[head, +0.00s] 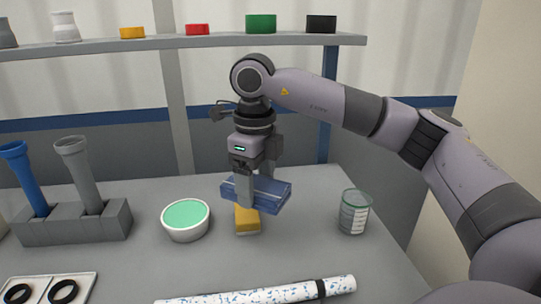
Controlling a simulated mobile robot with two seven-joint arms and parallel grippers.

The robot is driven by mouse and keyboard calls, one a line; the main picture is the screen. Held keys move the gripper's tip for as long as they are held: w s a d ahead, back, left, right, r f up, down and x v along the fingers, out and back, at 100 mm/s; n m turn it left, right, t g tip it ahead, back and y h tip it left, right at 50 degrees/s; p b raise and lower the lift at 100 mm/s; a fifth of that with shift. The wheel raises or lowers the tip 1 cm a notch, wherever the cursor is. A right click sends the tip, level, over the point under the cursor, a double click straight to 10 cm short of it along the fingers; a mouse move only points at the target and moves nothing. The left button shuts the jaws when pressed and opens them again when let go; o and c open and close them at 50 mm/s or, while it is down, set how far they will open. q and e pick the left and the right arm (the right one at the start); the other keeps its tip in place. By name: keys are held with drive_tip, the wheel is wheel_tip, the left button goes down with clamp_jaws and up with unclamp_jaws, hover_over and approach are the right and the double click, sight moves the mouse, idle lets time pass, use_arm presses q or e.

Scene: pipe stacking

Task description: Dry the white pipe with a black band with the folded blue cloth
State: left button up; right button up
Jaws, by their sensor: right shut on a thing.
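The white pipe with a black band (270,293) lies on the table at the front. It is speckled with blue marks, and the black band is near its right end. My right gripper (247,200) points down over the middle of the table, shut on the folded blue cloth (268,192). The cloth is held behind the pipe and apart from it. A yellow block (246,221) shows just below the cloth, partly hidden by it and the gripper. My left gripper is not in view.
A white bowl with green contents (185,218) stands left of the cloth, and a clear graduated beaker (354,212) stands right. A grey rack (75,226) holds a blue pipe and a grey pipe. A white tray (83,286) with black rings lies front left. A shelf (180,42) runs behind.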

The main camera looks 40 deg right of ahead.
drive_tip(key=s+a+f+n, duration=0.2)
drive_tip(key=s, duration=0.1)
drive_tip(key=s+a+f+n+b, duration=0.1)
drive_tip(key=s+a+f+n, duration=0.1)
drive_tip(key=s+f, duration=0.1)
drive_tip(key=s+a+f+n+b, duration=0.1)
drive_tip(key=s+a+f+n, duration=0.1)
drive_tip(key=s+a+n, duration=0.1)
drive_tip(key=shift+s+f, duration=0.2)
drive_tip(key=shift+s, duration=0.2)
drive_tip(key=shift+f, duration=0.3)
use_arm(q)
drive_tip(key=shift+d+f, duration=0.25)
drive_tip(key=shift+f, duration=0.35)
use_arm(e)
drive_tip(key=shift+f, duration=0.1)
